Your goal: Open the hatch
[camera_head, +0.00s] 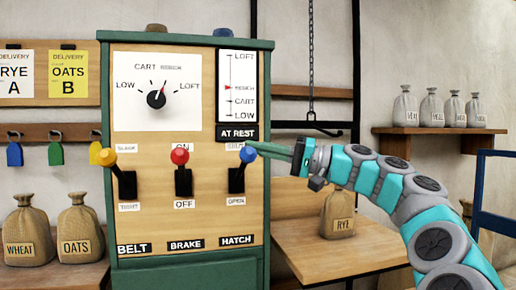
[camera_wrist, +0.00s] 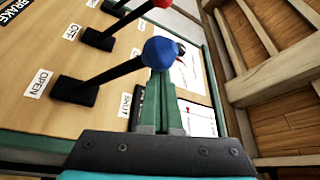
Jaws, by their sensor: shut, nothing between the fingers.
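The hatch lever is the right-hand one on the panel, with a blue knob (camera_head: 248,155) above the HATCH label (camera_head: 237,240). It points up, towards the upper label, away from OPEN (camera_head: 236,201). My gripper (camera_head: 254,147) is shut and empty, reaching in from the right, its tips at the top of the blue knob. In the wrist view, the blue knob (camera_wrist: 160,53) is at the fingertips (camera_wrist: 160,80) and overlaps them; I cannot tell whether they touch. The OPEN label (camera_wrist: 38,83) and the upper label, SHUT (camera_wrist: 125,104), lie either side of the lever's base.
Yellow-knobbed belt (camera_head: 107,157) and red-knobbed brake (camera_head: 180,156) levers stand left of it. Above are a dial (camera_head: 157,98), a scale and an AT REST sign (camera_head: 237,132). A RYE sack (camera_head: 338,215) stands on the wooden table right of the panel.

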